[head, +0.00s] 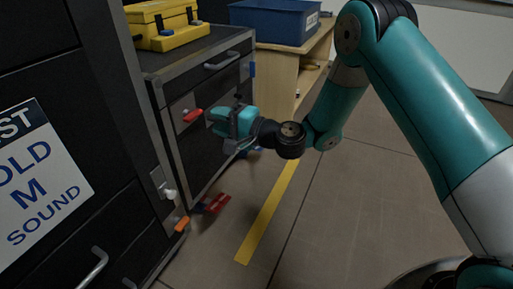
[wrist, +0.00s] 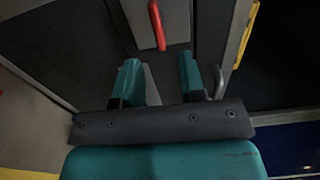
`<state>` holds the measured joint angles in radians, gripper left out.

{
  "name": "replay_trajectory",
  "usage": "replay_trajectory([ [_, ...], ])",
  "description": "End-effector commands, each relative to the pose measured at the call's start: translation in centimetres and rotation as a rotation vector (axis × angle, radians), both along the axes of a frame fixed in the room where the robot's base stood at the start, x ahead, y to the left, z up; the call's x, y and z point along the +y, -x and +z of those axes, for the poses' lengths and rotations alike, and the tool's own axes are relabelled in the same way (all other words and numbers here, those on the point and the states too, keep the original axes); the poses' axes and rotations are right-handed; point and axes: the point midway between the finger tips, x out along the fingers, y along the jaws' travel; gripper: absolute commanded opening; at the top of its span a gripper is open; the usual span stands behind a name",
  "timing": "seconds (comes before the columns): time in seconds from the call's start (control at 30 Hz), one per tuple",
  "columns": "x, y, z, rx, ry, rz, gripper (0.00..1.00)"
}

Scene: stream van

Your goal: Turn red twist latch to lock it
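The red twist latch (head: 193,115) is on the dark front of the case below the yellow box. In the wrist view the red latch (wrist: 157,25) is a slim handle lying nearly upright in the picture, beyond my fingertips. My gripper (head: 211,121) is just right of the latch in the head view, facing the case front. In the wrist view my gripper (wrist: 160,72) has its two teal fingers apart, with nothing between them but a grey plate behind. The latch lies ahead of the gap, and I see no contact.
A yellow box (head: 168,30) stands on the case. A silver handle (head: 222,60) and a blue latch (head: 252,69) are near its upper right. Lower down are a white knob (head: 170,194), an orange piece (head: 182,224) and a red piece (head: 216,204). Open floor (head: 330,220) lies right.

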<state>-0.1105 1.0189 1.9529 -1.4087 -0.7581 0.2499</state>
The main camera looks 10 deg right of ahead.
Motion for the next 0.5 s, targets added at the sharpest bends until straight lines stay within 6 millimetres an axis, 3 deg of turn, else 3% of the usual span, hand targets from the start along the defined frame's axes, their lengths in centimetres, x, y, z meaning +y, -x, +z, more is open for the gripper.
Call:
replay_trajectory([
  [0.03, -0.2, 0.2, -0.9, -0.001, 0.000, -0.001, 0.37],
  [0.13, -0.5, 0.8, -1.0, -0.002, 0.002, 0.000, 0.37],
  [0.27, -3.3, 2.8, -1.0, 0.004, -0.001, -0.007, 0.37],
  [0.5, -5.5, 4.6, -0.9, -0.002, 0.001, -0.003, 0.37],
])
